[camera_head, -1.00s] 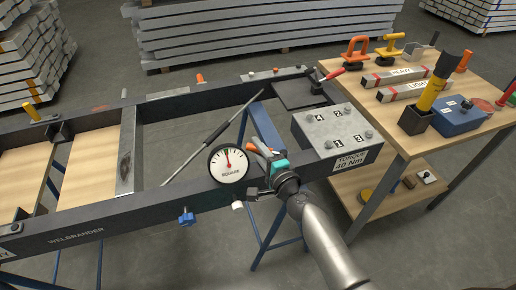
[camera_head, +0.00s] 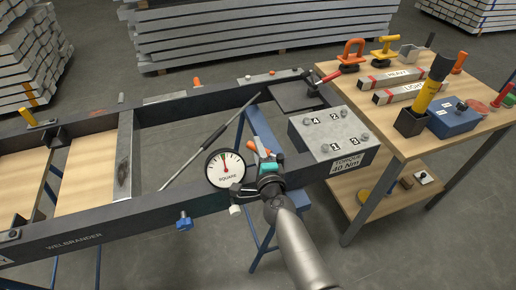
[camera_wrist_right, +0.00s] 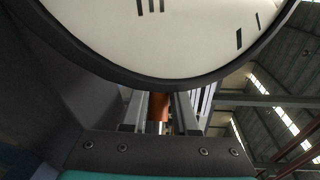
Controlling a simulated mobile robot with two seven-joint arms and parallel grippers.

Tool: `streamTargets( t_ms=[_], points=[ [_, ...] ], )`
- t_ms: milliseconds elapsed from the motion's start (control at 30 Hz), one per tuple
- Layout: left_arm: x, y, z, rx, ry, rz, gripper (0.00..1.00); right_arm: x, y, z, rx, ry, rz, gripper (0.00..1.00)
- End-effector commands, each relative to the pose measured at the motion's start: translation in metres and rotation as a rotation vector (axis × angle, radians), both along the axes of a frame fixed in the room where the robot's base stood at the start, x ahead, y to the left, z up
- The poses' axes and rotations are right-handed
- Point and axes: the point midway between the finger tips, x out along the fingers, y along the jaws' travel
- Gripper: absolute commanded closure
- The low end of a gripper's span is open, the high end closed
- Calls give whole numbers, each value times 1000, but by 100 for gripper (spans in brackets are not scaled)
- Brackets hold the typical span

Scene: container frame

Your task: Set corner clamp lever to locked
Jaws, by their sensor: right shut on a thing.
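The orange corner clamp lever (camera_head: 251,147) is at the near right corner of the dark steel frame (camera_head: 130,220), just right of the round SQUARE gauge (camera_head: 225,169). My right gripper (camera_head: 262,155) is at this corner, and its teal part and arm hide much of the clamp. In the right wrist view, an orange-brown cylinder (camera_wrist_right: 158,106), seemingly the lever, sits between the two grey fingers (camera_wrist_right: 158,112), which are shut on it. The gauge face fills the top of that view and hides the rest of the lever. My left gripper is not in view.
A grey block with numbered bolts (camera_head: 332,134) sits right of the clamp. A wooden workbench (camera_head: 405,147) with clamps, bars and a blue box (camera_head: 457,118) stands at the right. A loose rod (camera_head: 210,140) leans inside the frame.

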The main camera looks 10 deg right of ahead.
Motion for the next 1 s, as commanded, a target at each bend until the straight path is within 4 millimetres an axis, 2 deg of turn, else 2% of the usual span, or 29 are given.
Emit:
streamTargets(
  t_ms=[67, 100, 200, 467, 633, 1000],
  points=[
    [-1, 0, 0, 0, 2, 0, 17, 0, -1, -1, -1, 1, -2, 100],
    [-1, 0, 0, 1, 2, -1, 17, 0, -1, -1, -1, 1, -1, 72],
    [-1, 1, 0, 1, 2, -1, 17, 0, -1, -1, -1, 1, -1, 60],
    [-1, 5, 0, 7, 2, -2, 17, -1, 0, 0, -1, 1, 1, 60],
    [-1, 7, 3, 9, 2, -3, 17, -11, 0, 1, -1, 2, 1, 60],
    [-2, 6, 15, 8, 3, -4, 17, -71, 0, 9, -2, 3, 2, 60]
  ],
)
